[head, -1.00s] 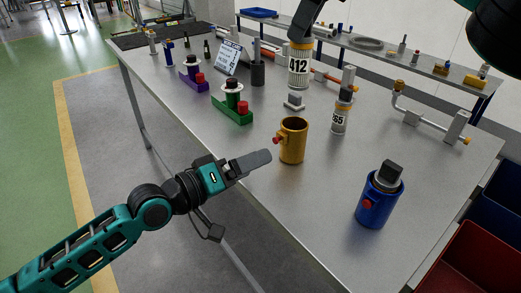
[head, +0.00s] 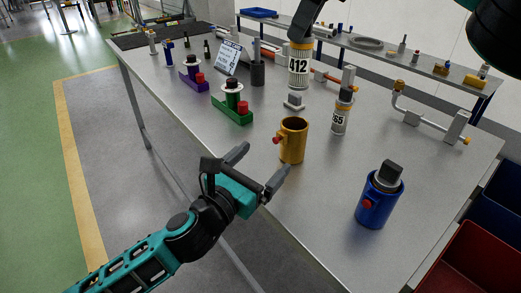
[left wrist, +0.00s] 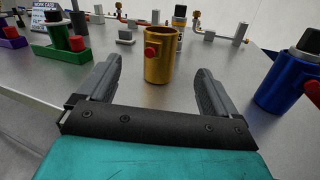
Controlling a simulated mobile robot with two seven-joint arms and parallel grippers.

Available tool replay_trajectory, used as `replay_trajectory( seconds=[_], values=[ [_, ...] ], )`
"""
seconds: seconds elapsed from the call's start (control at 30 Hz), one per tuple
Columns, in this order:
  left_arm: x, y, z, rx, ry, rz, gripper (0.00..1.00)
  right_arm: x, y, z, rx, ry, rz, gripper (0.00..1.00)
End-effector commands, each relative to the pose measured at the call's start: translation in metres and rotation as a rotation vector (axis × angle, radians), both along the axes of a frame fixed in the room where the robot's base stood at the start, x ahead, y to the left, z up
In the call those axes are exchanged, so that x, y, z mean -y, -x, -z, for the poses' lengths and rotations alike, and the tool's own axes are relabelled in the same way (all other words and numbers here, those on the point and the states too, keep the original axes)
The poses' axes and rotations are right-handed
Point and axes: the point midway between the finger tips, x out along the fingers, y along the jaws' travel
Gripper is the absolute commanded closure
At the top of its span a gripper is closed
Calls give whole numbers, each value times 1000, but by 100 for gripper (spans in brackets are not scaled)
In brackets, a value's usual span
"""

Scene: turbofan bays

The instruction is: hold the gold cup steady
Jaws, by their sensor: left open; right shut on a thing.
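The gold cup (head: 292,142) stands upright on the grey workbench, its open mouth up and a red knob on its left side. It also shows in the left wrist view (left wrist: 160,58), centred beyond the fingers. My left gripper (head: 261,167) is open and empty at the bench's front edge, its two fingers pointing towards the cup and apart from it. My right gripper (head: 302,36) is at the top, shut on the upper end of a white canister marked 412 (head: 298,70); its fingertips are hard to make out.
A blue cup (head: 371,208) with a dark-topped part in it stands right of the gold cup. A smaller labelled canister (head: 339,119) and a small grey block (head: 294,103) stand behind. A green holder (head: 230,112) is at the back left. Bench between left gripper and cup is clear.

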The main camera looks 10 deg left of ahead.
Motion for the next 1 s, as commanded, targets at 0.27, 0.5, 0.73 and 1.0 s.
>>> replay_trajectory(
  seconds=[0.27, 0.5, 0.73, 1.0],
  values=[
    [7, -7, 9, -92, 81, -7, 7, 0, 0, 0, 0, -1, 0, 100],
    [25, -43, 8, -90, 80, -6, 7, 0, 0, 0, 0, -1, 0, 100],
    [44, -79, 8, -88, 78, -5, 7, 0, 0, 0, 0, -1, 0, 100],
    [55, -102, 9, -88, 76, -5, 7, 0, 0, 0, 0, 0, 0, 100]
  ],
)
